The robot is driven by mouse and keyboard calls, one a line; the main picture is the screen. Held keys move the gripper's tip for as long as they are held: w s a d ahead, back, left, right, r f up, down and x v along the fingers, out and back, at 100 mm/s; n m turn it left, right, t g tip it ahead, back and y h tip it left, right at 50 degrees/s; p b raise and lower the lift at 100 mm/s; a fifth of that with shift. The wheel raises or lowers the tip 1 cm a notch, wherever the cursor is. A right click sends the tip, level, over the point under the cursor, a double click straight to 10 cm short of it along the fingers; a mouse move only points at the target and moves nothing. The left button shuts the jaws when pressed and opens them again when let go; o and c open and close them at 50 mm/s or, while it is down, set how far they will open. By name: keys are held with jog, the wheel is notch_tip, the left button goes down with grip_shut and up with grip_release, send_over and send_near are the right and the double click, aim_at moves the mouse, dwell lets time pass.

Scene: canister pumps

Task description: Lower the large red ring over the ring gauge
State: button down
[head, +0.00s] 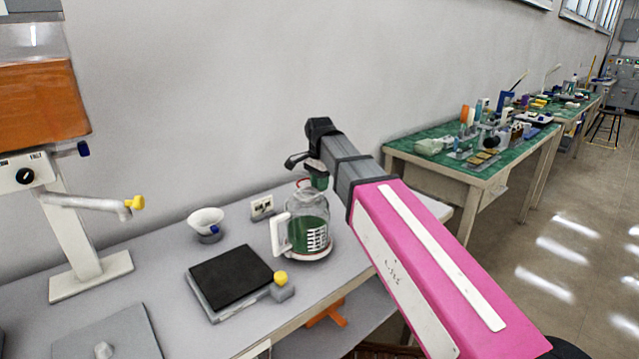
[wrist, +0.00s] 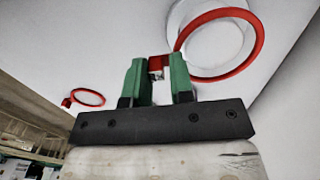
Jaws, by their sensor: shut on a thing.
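The large red ring (wrist: 262,40) is in the wrist view, held by its small red tab (wrist: 158,62) between the green fingers of my gripper (wrist: 158,76). A round, pale stepped piece (wrist: 184,16), apparently the ring gauge, lies behind the ring. The ring overlaps it but sits off to its right and lower in the picture; I cannot tell the height between them.
A smaller red ring (wrist: 88,90) lies at left in the wrist view. A wall rises behind.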

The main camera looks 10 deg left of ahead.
jog(key=shift+f, duration=1.85)
dwell(1.1)
jog(key=c, duration=0.9)
grip_release()
jog(key=shift+w+a, duration=0.1)
jog(key=c, duration=0.4)
jog(key=shift+o, duration=0.2)
jog(key=shift+r, duration=0.1)
